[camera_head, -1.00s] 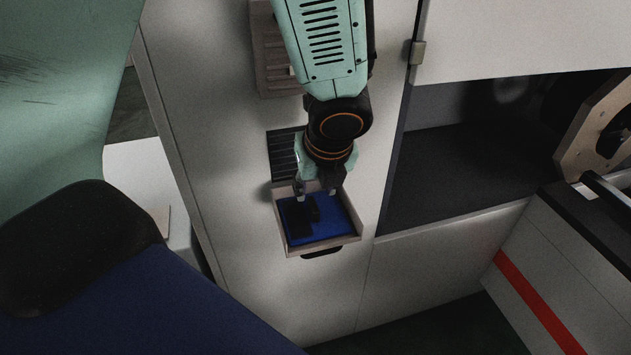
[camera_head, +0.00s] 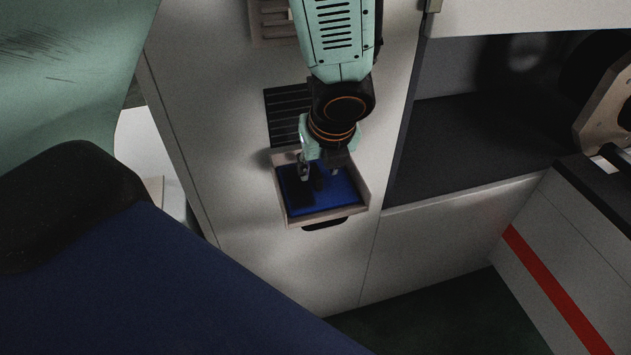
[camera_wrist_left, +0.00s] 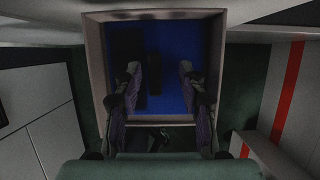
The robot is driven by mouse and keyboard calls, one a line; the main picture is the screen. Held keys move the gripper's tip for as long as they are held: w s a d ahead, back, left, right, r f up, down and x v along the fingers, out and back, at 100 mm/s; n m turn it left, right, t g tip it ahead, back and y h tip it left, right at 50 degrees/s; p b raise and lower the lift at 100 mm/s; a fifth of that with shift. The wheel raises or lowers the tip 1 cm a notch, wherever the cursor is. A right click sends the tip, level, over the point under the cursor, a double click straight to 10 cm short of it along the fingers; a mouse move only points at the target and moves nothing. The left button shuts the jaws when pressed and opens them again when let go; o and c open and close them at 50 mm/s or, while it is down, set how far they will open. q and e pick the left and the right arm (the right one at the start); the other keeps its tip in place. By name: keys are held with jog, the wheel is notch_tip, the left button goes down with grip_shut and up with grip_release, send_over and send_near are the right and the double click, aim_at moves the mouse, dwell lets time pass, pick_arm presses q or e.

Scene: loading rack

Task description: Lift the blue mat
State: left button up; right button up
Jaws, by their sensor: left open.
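The blue mat (camera_head: 337,193) lies flat inside a small open drawer (camera_head: 312,222) that sticks out of a pale cabinet front. My left gripper (camera_head: 319,174) points down over the mat, with its fingers apart and nothing between them. Its shadow falls on the mat's left part. In the left wrist view the mat (camera_wrist_left: 171,50) fills the bottom of the drawer, and the open fingers of my left gripper (camera_wrist_left: 158,82) reach over its near part. I cannot tell whether the fingertips touch the mat. My right gripper does not show.
A dark vent (camera_head: 284,115) sits in the cabinet front above the drawer. To the right is a dark open recess (camera_head: 460,140). A pale unit with a red stripe (camera_head: 555,290) stands at the lower right. The drawer's walls surround the mat closely.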

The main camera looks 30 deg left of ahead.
pick_arm(q)
jog(key=shift+w+a+f, duration=0.1)
jog(key=shift+a+f, duration=0.25)
jog(key=shift+a, duration=0.1)
jog(key=shift+s+d+r, duration=0.25)
jog(key=shift+s+r, duration=0.05)
jog(key=shift+s, duration=0.1)
jog(key=shift+s+d+r, duration=0.1)
jog(key=shift+s+d, duration=0.05)
jog(key=shift+d, duration=0.05)
jog(key=shift+c, duration=0.8)
jog(key=shift+d, duration=0.1)
jog(key=shift+c, duration=1.6)
jog(key=shift+w+a+f, duration=0.25)
jog(key=shift+w+a, duration=0.1)
jog(key=shift+w, duration=0.05)
jog(key=c, duration=0.3)
grip_shut()
jog(key=shift+s+d+r, duration=0.2)
jog(key=shift+s, duration=0.1)
